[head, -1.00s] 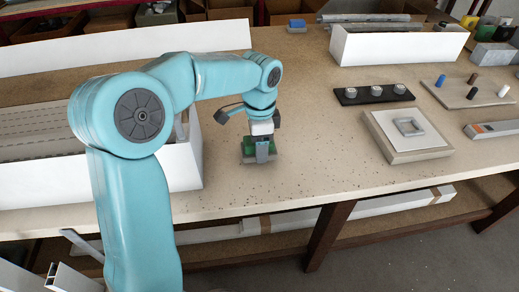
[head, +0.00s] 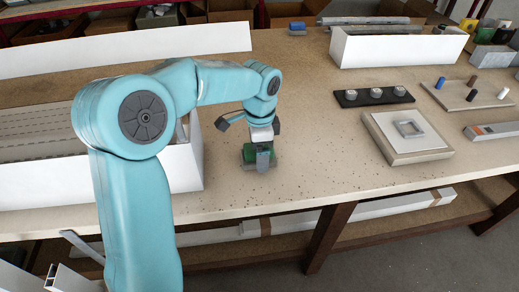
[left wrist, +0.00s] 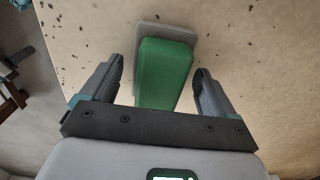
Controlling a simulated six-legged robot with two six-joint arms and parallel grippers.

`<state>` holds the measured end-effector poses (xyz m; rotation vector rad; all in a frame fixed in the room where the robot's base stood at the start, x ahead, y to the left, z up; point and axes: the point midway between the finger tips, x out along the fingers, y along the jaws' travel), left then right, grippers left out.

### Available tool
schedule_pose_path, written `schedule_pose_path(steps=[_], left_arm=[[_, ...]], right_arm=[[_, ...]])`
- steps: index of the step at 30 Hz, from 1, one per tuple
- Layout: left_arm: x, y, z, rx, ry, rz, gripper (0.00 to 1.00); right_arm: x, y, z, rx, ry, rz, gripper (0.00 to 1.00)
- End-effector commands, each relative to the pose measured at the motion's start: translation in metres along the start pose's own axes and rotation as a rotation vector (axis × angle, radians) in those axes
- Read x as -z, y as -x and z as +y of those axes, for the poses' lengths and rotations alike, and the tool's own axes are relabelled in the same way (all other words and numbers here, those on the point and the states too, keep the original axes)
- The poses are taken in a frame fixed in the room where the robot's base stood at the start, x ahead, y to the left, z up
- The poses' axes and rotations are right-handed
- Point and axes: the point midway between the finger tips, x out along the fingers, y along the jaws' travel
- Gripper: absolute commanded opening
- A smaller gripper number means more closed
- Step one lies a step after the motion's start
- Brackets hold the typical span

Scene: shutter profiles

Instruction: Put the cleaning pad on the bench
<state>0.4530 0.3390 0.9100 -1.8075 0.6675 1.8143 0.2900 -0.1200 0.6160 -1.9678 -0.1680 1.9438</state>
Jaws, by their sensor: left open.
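The cleaning pad (head: 249,154) has a green block on a grey base. It rests on the bench (head: 300,140) near the front edge, right of the long white box. In the left wrist view the pad (left wrist: 163,75) lies between the two fingers, with a gap on each side. My left gripper (head: 262,155) is open around the pad, pointing down, and its fingers do not touch the green block. The gripper also shows in the left wrist view (left wrist: 160,82). Part of the pad is hidden behind a finger in the head view. My right gripper is not in view.
A long white box (head: 190,165) stands at left behind my arm. A black strip with three round knobs (head: 374,95) and a pale board with a square frame (head: 408,135) lie at right. A blue-topped block (head: 297,27) sits at the back. The bench's middle is clear.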

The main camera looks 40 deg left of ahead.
Motion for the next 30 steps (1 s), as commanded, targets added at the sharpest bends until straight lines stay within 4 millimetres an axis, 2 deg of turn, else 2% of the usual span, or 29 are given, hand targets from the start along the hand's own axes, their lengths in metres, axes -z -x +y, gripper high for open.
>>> schedule_pose_path(steps=[9,15,20,30], left_arm=[[0.001,0.071,-0.001,0.004,-0.001,0.004,0.89],[0.001,0.107,0.0,0.003,-0.001,0.003,0.89],[0.0,0.118,0.0,0.002,0.0,0.002,0.89],[0.0,0.119,0.0,0.001,0.0,0.001,0.89]], right_arm=[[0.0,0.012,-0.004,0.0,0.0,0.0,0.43],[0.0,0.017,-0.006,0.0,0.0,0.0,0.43],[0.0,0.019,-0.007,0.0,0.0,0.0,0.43],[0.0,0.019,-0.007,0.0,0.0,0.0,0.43]])
